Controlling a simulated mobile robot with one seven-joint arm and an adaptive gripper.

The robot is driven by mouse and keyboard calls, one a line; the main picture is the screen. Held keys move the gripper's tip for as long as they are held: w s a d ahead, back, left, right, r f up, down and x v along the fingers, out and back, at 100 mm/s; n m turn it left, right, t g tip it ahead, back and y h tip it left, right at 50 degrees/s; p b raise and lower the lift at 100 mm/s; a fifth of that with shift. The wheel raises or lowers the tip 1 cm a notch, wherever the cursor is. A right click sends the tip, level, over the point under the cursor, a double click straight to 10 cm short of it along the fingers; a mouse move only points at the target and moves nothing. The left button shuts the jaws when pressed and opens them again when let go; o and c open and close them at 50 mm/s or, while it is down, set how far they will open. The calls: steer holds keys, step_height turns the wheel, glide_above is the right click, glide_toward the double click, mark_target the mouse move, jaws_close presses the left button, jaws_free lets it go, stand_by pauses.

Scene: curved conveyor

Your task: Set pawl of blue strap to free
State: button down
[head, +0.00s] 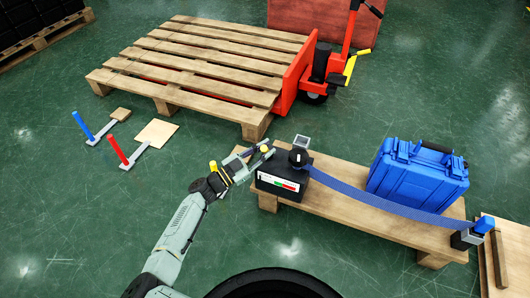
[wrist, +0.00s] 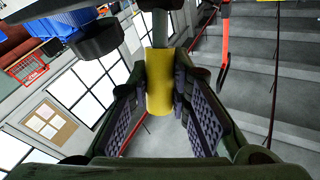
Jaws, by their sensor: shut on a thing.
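The blue strap (head: 385,203) runs from a black ratchet box (head: 270,190) past the front of a blue case to a blue-topped anchor (head: 467,238) at the right. The box has a label (head: 277,181) with green and red on it, too small to read. A dark drum (head: 298,157) sits on top of the box. My gripper (head: 263,153) is at the box's upper left, its fingers shut on a yellow grip (wrist: 158,84), which stands between the pads in the wrist view. Its tip shows at the fingers in the head view. The pawl's setting is not clear.
The blue case (head: 417,172) stands on a low wooden bench (head: 340,208) behind the strap. A pallet (head: 200,65) with a red pallet jack (head: 312,75) is behind. Red- and blue-handled tools (head: 117,149) lie on the floor at left. Open floor lies around my arm.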

steer(key=c, duration=1.8)
jaws_free()
steer(key=shift+a, duration=0.15)
steer(key=o, duration=0.4)
steer(key=shift+c, duration=0.2)
steer(key=shift+s, duration=0.1)
steer(key=v, duration=0.7)
steer(key=shift+s+a, duration=0.1)
steer(key=shift+s, duration=0.05)
